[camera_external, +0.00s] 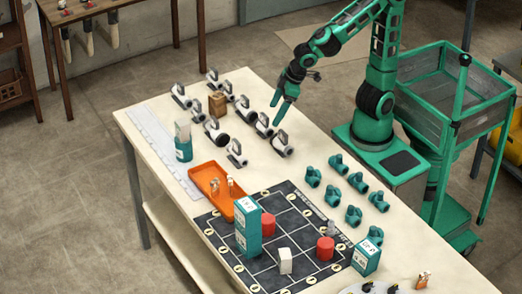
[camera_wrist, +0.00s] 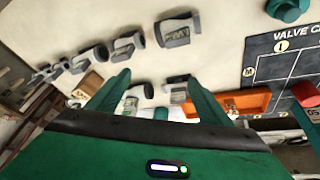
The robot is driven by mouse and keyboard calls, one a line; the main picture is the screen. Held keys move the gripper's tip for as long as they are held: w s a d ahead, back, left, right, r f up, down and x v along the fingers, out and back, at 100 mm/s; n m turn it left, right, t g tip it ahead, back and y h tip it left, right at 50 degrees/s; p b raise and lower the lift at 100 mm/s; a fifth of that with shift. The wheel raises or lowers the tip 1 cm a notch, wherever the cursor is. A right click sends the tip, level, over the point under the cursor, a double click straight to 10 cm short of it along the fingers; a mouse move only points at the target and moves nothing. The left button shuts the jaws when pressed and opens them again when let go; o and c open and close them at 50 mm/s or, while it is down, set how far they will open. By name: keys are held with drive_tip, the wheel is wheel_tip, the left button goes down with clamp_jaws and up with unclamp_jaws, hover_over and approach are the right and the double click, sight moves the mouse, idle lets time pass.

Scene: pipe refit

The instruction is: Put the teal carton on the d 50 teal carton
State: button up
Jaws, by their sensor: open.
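A tall teal and white block (camera_external: 247,230) stands upright on the dark grid mat; it looks like one teal carton on top of another, but I cannot be sure. Another teal carton (camera_external: 366,258) stands alone by the mat's right corner. At the right edge of the wrist view, a cut-off carton (camera_wrist: 314,116) shows part of a "50" mark. My gripper (camera_external: 284,93) is open and empty, above the far part of the table, well away from the cartons. Its two spread fingers show in the wrist view (camera_wrist: 158,88) with nothing held between them.
Several grey-white valves (camera_external: 216,132) and a brown box (camera_external: 217,104) stand below my gripper. An orange tray (camera_external: 205,176) and a teal cup (camera_external: 184,151) lie left. Red cylinders (camera_external: 326,248) and a white block (camera_external: 285,261) stand on the mat; teal fittings (camera_external: 353,215) line its right side.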

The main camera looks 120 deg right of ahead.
drive_tip(key=s+m+g+y, duration=0.1)
drive_tip(key=s+g+y, duration=0.2)
drive_tip(key=s, duration=1.8)
drive_tip(key=shift+a+f, duration=0.15)
drive_tip(key=shift+f, duration=0.25)
